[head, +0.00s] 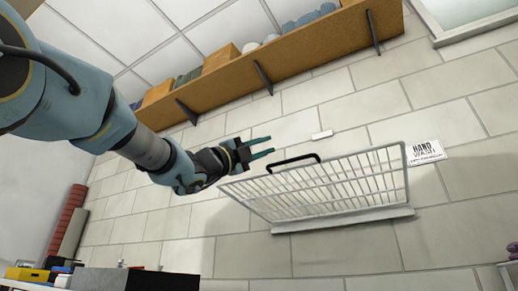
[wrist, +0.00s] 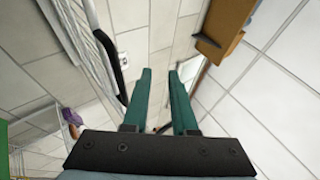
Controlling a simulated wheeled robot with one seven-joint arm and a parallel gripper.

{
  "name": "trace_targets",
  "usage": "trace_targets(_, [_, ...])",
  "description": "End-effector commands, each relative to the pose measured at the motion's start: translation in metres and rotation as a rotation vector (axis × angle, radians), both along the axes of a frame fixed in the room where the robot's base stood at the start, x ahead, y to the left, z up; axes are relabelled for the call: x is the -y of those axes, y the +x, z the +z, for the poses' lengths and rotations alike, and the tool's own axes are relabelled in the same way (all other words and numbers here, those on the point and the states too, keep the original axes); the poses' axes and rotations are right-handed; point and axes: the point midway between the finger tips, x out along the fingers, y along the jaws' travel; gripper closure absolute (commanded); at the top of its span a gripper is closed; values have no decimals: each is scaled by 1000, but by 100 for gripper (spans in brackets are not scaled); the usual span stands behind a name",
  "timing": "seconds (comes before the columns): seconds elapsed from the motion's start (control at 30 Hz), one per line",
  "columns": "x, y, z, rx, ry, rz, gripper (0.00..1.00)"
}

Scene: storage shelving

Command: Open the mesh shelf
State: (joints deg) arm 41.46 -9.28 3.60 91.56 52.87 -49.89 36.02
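The mesh shelf (head: 318,186) is a white wire rack on the tiled wall, in the middle right of the head view. Its wire front tilts out from the wall above a pale base strip. A black bar handle (head: 293,162) sits on its top left edge. My gripper (head: 268,147) is open and empty, just left of and above the handle, apart from it. In the wrist view, my gripper's two green fingers (wrist: 160,100) are spread with nothing between them. The handle (wrist: 122,75) and the wire mesh (wrist: 92,40) show to the left of the fingers.
A long wooden wall shelf (head: 310,52) with black brackets and several items runs above. A hand wash sign (head: 424,152) is right of the mesh shelf. A black box (head: 130,280) and a yellow item (head: 27,274) stand at lower left. The wall below the mesh shelf is clear.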

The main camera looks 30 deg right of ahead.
Motion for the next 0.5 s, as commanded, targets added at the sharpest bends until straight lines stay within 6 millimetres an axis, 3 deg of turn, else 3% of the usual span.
trace_targets(0.2, [-17,-2,-15,-4,5,-3,73])
trace_targets(0.5, [-19,-2,-18,-4,5,-4,73])
